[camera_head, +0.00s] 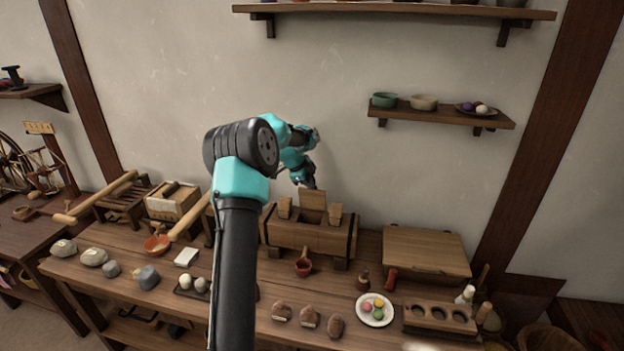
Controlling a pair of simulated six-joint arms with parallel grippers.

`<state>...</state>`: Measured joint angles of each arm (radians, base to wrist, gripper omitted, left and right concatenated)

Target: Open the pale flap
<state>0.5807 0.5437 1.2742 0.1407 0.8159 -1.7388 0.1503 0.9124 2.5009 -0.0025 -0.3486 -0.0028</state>
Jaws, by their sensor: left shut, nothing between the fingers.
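A pale wooden flap (313,199) stands raised at the back of a dark-banded wooden chest (290,233) in the middle of the table. Two small pale wooden pieces stand on either side of it. My left gripper (309,183) is just above the flap's top edge, shut and empty. It is small in the picture, and I cannot tell whether it touches the flap. My left arm crosses the view and hides part of the table left of the chest. My right gripper is not in view.
A small red-brown dipper (303,267) sits in front of the chest. A wide wooden board (426,252) lies to its right. A plate of coloured balls (375,309) and several brown lumps lie near the front. A wall shelf (440,114) holds bowls.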

